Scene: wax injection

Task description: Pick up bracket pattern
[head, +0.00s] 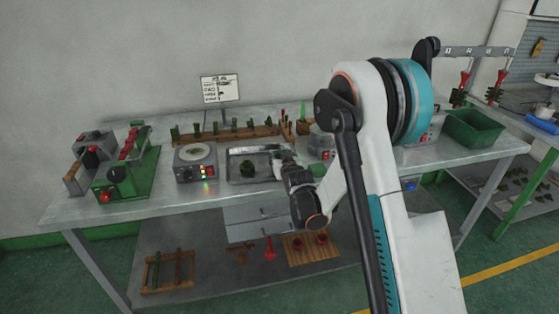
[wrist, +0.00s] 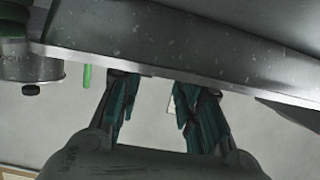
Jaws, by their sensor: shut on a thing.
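A metal tray (head: 232,179) stands at the middle of the workbench. A small dark green piece (head: 246,169) lies in it; I cannot tell for sure that it is the bracket pattern. My gripper (head: 280,163) is at the tray's right end, just right of the dark piece. In the wrist view the tray's wall (wrist: 200,65) crosses above my gripper (wrist: 158,90). Its two teal-padded fingers show a gap between them, and their tips are hidden behind the tray's rim. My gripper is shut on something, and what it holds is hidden.
A scale-like device (head: 195,165) stands left of the tray, and a green press (head: 127,175) farther left. A wooden rack (head: 225,136) with several green pieces is behind. A round metal pot (head: 320,144) stands close right of my gripper. A green bin (head: 474,128) is at the right.

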